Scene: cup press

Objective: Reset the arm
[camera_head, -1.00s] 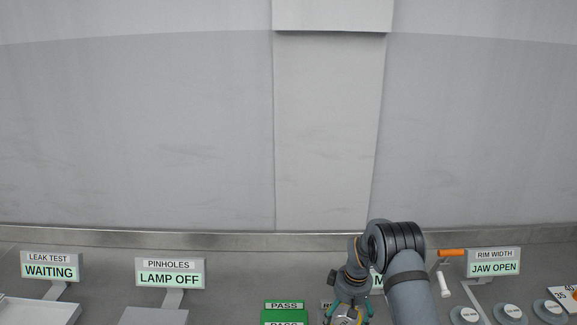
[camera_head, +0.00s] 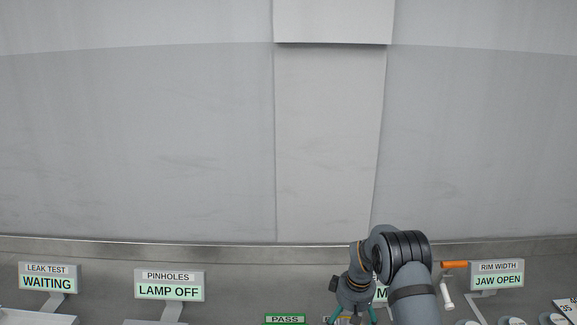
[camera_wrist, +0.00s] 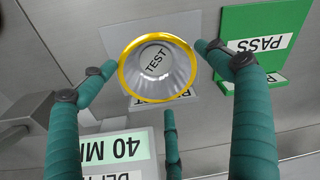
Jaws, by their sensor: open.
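My gripper (camera_head: 352,318) is at the bottom of the head view, right of centre, its fingertips cut off by the frame's lower edge. In the wrist view its teal fingers (camera_wrist: 155,75) are spread open around a cup (camera_wrist: 180,68) with a yellow rim, seen from above. The word TEST shows at the cup's bottom. The fingertips look apart from the rim, though how far above or beside it they are I cannot tell. The cup stands over a pale labelled plate (camera_wrist: 195,97), partly hidden. In the head view the cup is not clearly visible.
A green PASS sign (camera_head: 285,319) lies left of my gripper and also shows in the wrist view (camera_wrist: 262,43). Displays read WAITING (camera_head: 48,283), LAMP OFF (camera_head: 169,291) and JAW OPEN (camera_head: 497,281). An orange handle (camera_head: 454,265) is right of my arm. A wall closes the back.

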